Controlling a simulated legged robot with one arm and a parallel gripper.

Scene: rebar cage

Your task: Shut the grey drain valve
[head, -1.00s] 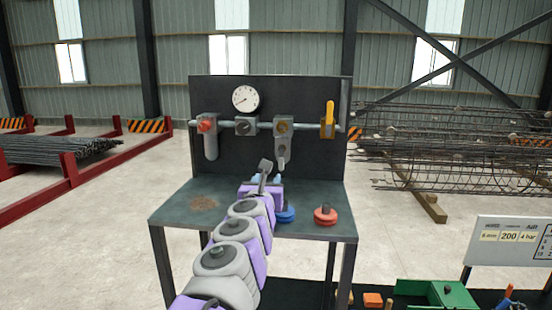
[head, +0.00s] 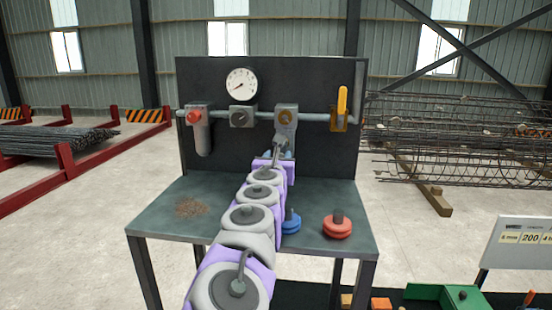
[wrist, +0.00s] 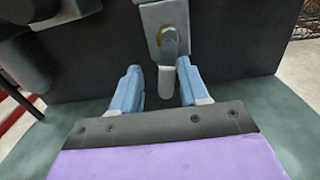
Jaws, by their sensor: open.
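The drain valve is a grey block with a brass nut (head: 285,117) on the pipe of the dark panel, right of the middle. In the wrist view its grey lever (wrist: 167,65) hangs down from the brass nut (wrist: 168,36). My gripper (wrist: 161,78) is open, with one light blue finger on each side of the lever's lower part. I cannot tell whether either finger touches it. In the head view my gripper (head: 280,155) is just below the valve block, and my arm partly hides the lever.
The panel also holds a pressure gauge (head: 241,84), a red knob (head: 193,117), and a yellow lever (head: 342,102). Bench space at left is mostly clear.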

